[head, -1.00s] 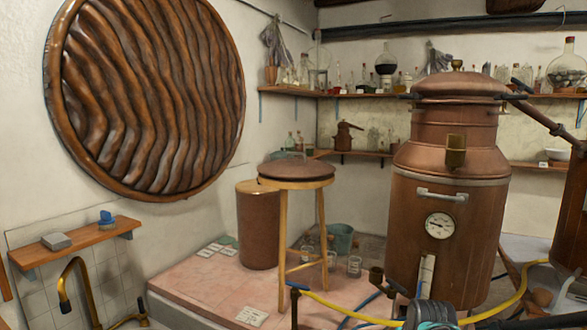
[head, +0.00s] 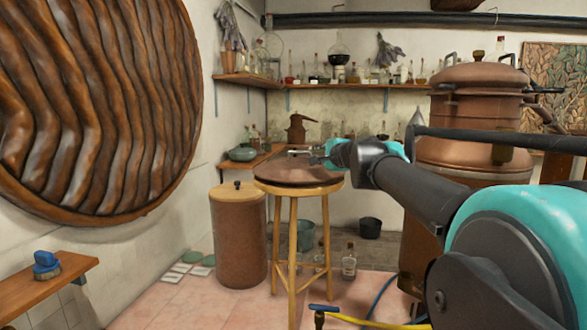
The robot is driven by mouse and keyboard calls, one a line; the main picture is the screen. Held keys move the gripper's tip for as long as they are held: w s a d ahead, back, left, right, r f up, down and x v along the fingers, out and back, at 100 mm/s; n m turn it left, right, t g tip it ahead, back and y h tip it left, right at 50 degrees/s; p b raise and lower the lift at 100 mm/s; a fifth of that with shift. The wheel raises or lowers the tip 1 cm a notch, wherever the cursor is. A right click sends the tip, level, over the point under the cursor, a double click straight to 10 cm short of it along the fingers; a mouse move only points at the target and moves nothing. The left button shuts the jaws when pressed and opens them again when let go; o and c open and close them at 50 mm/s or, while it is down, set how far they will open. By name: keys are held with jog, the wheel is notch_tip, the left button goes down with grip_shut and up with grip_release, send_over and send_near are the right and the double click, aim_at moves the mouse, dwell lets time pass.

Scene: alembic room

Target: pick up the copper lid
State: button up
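The copper lid (head: 282,174) is a dark brown, slightly domed disc lying on top of a round wooden stool (head: 294,240) near the middle of the head view. My gripper (head: 312,151) is at the end of my arm, which reaches in from the right. In the picture it overlaps the back right part of the lid, near its top. I cannot tell whether it touches the lid. The fingers are small and partly blurred against the background, so their opening is unclear.
A copper drum (head: 238,240) with a light top stands left of the stool. A big copper still (head: 468,125) stands behind my arm at right. Wall shelves with bottles are behind. A yellow hose (head: 375,322) lies low in front.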

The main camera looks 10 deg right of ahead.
aim_at(298, 152)
jog(key=x, duration=1.3)
jog(key=shift+d+r, duration=0.1)
jog(key=shift+r, duration=0.15)
jog(key=shift+d+x, duration=0.15)
jog(key=shift+x, duration=1.25)
jog(key=shift+d+x, duration=0.15)
jog(key=shift+x, duration=1.3)
jog(key=shift+c, duration=0.5)
grip_shut()
